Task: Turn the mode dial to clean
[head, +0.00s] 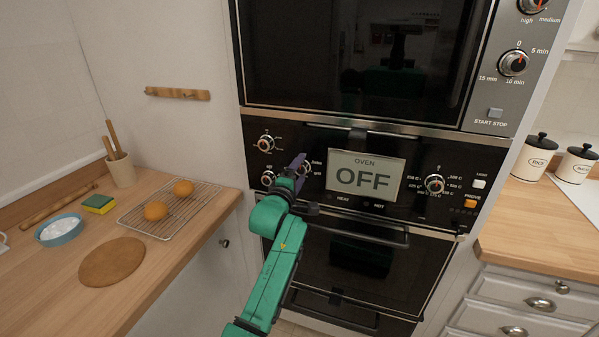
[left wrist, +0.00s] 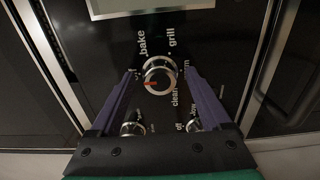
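The mode dial (left wrist: 159,76) is a round silver-rimmed knob on the black oven panel. In the left wrist view the labels bake, grill, warm and clean stand around it. Its red mark points to the picture's left, away from the word clean (left wrist: 175,92). In the head view the dial (head: 306,168) is partly hidden by my left gripper (head: 298,163). The purple fingers of this gripper (left wrist: 160,88) are spread, one on each side of the dial. I see gaps between fingers and knob, but cannot judge the depth. My right gripper is out of view.
Two smaller knobs, an upper (head: 266,143) and a lower one (head: 268,178), sit left of the dial. The display (head: 365,178) reads OVEN OFF. An oven handle (head: 360,236) juts out below. A counter (head: 165,253) with a cooling rack (head: 170,210) stands at left.

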